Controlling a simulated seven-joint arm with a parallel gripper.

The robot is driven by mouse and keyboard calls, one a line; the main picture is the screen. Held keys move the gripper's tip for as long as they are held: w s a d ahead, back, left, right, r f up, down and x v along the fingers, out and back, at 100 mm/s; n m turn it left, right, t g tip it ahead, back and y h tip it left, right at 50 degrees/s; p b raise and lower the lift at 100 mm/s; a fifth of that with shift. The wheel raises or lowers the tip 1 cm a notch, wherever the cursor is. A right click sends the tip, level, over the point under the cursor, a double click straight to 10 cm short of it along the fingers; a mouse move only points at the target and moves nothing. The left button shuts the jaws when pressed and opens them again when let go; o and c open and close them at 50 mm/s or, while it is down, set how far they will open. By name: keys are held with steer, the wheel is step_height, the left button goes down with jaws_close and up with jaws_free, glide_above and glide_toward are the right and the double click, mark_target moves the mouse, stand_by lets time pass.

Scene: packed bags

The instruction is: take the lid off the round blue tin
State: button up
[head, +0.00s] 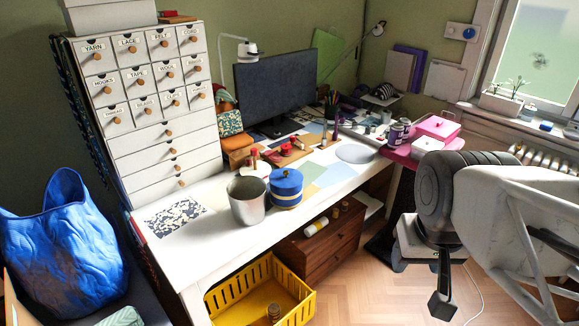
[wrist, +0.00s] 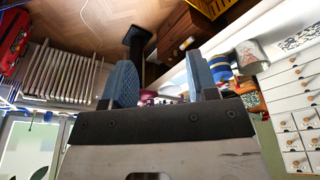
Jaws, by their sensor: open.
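The round blue tin (head: 286,198) stands upright on the white table near its front edge. Its blue lid (head: 286,178) is on, with a small knob on top and a yellow band around the tin. In the wrist view the tin (wrist: 221,68) shows small and partly hidden, just beyond my right-hand finger. My gripper (wrist: 161,82) is open, with two blue-padded fingers spread wide and nothing between them. It is well away from the tin. I cannot make out its fingers in the head view.
A metal pot (head: 248,202) stands close at the tin's left. A white round object (head: 253,168) and red spools (head: 286,149) lie behind. A monitor (head: 279,88) and white drawer cabinet (head: 150,110) stand farther back. A pink box (head: 438,127) is at right.

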steer(key=w+a+r+n, duration=0.1)
steer(key=w+a+r, duration=0.1)
steer(key=w, duration=0.6)
steer(key=w+a+r, duration=0.1)
steer(key=w, duration=0.7)
steer(key=n+g, duration=0.3)
steer(key=n, duration=0.1)
glide_above(285, 172)
step_height(285, 172, down, 21)
steer(key=shift+d+r, duration=0.1)
steer(key=shift+d, duration=0.05)
steer(key=shift+w+f, duration=0.15)
steer(key=shift+f, duration=0.15)
steer(key=shift+f, duration=0.1)
steer(key=shift+f, duration=1.15)
steer(key=shift+f, duration=0.1)
